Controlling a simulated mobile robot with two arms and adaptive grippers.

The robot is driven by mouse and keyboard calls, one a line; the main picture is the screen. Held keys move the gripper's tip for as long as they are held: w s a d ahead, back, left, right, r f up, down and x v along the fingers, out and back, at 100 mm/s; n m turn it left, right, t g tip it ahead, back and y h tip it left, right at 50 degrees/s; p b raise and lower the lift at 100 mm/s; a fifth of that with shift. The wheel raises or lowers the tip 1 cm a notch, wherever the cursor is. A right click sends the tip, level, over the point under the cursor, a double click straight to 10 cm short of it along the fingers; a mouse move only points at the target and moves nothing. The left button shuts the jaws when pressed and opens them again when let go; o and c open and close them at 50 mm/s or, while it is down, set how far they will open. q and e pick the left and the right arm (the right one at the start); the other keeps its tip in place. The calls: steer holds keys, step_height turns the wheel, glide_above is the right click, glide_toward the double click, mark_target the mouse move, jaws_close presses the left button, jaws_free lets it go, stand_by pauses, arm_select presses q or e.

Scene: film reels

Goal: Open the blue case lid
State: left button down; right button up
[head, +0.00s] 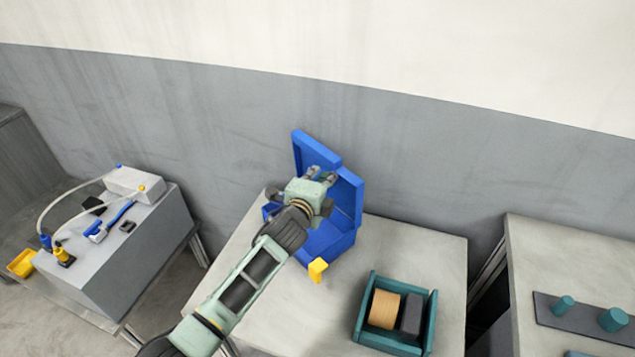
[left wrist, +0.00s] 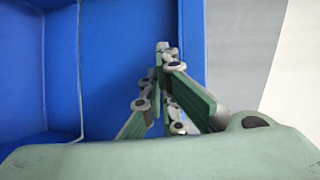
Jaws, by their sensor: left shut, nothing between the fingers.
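The blue case (head: 335,242) stands on the middle table, with its blue lid (head: 318,150) raised and leaning back near the wall. A yellow latch or handle (head: 318,270) sticks out at the case's front. My left gripper (head: 320,175) is in front of the lid's inner side, above the case body, and hides part of both. In the left wrist view the fingers (left wrist: 162,48) are together with nothing between them, against the blue lid (left wrist: 110,60). I cannot tell whether the fingertips touch the lid. My right gripper is not in view.
A left bench holds a white box (head: 135,182) with cables. A right table carries a dark plate with teal pegs (head: 613,320).

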arm_select(q)
steer(key=shift+w+d+r+b, duration=0.15)
steer(key=shift+w+d+b, duration=0.6)
steer(key=shift+w+d, duration=0.4)
steer(key=shift+s+d, duration=0.1)
steer(key=shift+s, duration=0.05)
steer(key=shift+w+d+f+b, duration=0.25)
steer(key=shift+w+d+b, duration=0.2)
steer(key=shift+b, duration=0.3)
steer(key=a+f+p+v, duration=0.1)
steer(key=f+p+v, duration=0.1)
steer(key=p+v, duration=0.6)
steer(key=v, duration=0.4)
steer(key=shift+s+a+p, duration=0.3)
steer(key=shift+a, duration=0.1)
steer(key=shift+f, duration=0.1)
